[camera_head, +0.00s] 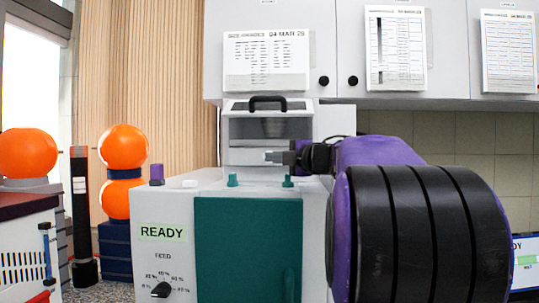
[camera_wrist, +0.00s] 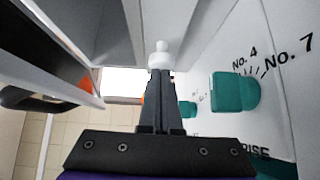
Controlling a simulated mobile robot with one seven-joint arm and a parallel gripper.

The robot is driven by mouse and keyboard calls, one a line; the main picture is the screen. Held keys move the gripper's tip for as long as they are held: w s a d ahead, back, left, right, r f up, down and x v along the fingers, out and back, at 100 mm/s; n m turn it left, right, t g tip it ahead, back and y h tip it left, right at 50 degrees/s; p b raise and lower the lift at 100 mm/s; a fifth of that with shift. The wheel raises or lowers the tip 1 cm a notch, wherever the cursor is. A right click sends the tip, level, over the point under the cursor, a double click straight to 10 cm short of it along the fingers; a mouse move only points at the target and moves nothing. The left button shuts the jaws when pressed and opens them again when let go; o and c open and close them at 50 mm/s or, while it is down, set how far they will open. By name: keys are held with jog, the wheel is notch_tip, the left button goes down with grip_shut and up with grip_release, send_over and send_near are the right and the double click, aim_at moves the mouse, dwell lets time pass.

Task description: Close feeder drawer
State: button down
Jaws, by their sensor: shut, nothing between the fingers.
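The feeder unit (camera_head: 268,131) is a grey box on the white machine in the head view, with a black handle (camera_head: 268,103) at its top front. In the wrist view a grey panel (camera_wrist: 50,45) with the black handle (camera_wrist: 35,100) is at the left, likely the drawer front; how far it is open I cannot tell. My gripper (camera_head: 272,157) is shut and empty, pointing left across the unit's lower front. In the wrist view its fingertips (camera_wrist: 161,72) are together, right of the handle, with a white knob (camera_wrist: 160,50) beyond them. Contact with the drawer is not visible.
Teal knobs (camera_head: 233,180) stand on the machine's top below my gripper, also in the wrist view (camera_wrist: 235,92). A teal door (camera_head: 247,245) and a READY label (camera_head: 163,232) are on its front. Cabinets (camera_head: 340,50) hang above. Orange spheres (camera_head: 123,146) stand at the left.

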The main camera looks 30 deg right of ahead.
jog(key=shift+w+d+r, duration=0.1)
jog(key=shift+w+d, duration=0.2)
dwell(0.4)
jog(key=shift+a, duration=0.1)
